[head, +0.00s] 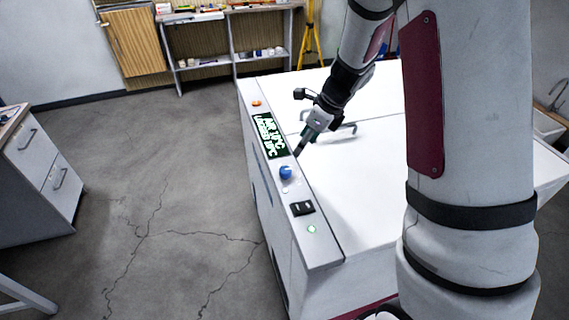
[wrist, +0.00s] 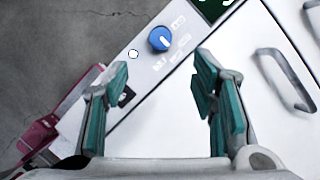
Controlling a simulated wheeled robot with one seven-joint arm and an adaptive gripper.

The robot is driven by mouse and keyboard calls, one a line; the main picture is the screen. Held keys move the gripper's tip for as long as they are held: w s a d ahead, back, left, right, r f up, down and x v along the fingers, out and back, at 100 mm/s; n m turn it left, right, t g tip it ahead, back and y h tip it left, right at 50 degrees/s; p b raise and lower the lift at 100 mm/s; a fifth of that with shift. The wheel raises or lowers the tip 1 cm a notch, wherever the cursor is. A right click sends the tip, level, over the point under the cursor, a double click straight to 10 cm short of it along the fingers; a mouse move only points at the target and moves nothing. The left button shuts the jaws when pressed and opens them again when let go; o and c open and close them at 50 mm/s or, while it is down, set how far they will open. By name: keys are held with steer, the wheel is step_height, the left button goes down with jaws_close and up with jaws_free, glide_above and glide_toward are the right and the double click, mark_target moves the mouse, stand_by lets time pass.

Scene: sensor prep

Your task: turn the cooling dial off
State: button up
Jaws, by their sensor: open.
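The cooling dial is a round blue knob (head: 286,172) on the white control strip along the left edge of the white chest. It also shows in the wrist view (wrist: 160,39), with a white pointer mark and small labels on its right side that are too small to read. My gripper (head: 301,153) is just above and to the right of the dial in the head view. In the wrist view its teal-padded fingers (wrist: 160,84) are spread apart with nothing between them. The dial lies beyond the fingertips, apart from them and uncovered.
A green display (head: 269,136), an orange button (head: 257,103), a black switch (head: 302,208) and a green-lit button (head: 311,229) share the strip. Lid handles (head: 342,128) stand up behind my gripper. A drawer cabinet (head: 40,170) is at left, with open floor between.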

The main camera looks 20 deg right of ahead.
mark_target(286, 170)
steer(key=p+x, duration=0.1)
steer(key=x, duration=1.3)
steer(key=shift+d, duration=0.1)
steer(key=shift+c, duration=0.4)
steer(key=c, duration=1.1)
